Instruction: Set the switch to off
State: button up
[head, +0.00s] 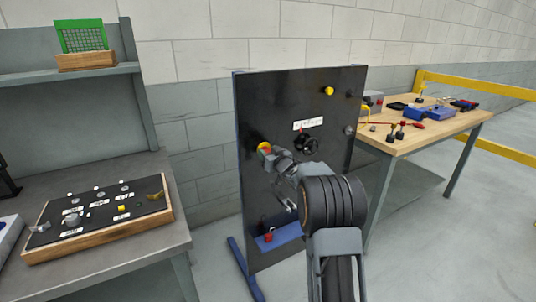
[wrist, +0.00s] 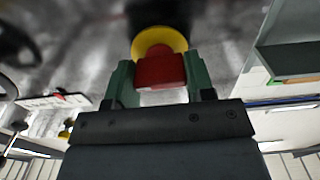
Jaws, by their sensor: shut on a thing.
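The switch (head: 264,147) is a red handle on a round yellow plate, on the left side of an upright black panel (head: 285,95). In the wrist view the red handle of the switch (wrist: 160,71) sits between the two green fingers of my gripper (wrist: 160,82), with the yellow plate just behind it. My gripper (head: 269,154) is shut on the red handle. In the head view my gripper hides most of the switch. The handle's angle and any position marks cannot be read.
A black handwheel (head: 307,145) and a white label (head: 308,124) are right of the switch. A yellow knob (head: 328,91) is higher up. A wooden control box (head: 150,214) rests on the left bench. A tool table (head: 450,125) stands right, before a yellow rail (head: 480,87).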

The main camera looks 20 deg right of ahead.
jog(key=n+b, duration=0.3)
jog(key=n, duration=0.1)
jog(key=shift+f, duration=0.2)
jog(key=n+b, duration=0.3)
jog(key=n, duration=0.1)
jog(key=shift+n, duration=0.3)
jog(key=n+b, duration=0.3)
jog(key=n, duration=0.1)
jog(key=shift+n, duration=0.3)
jog(key=shift+r+n+b, duration=0.1)
jog(key=shift+n+b, duration=1.1)
jog(key=shift+n, duration=0.8)
jog(key=shift+a+n, duration=0.1)
jog(key=shift+n, duration=0.2)
jog(key=o, duration=0.9)
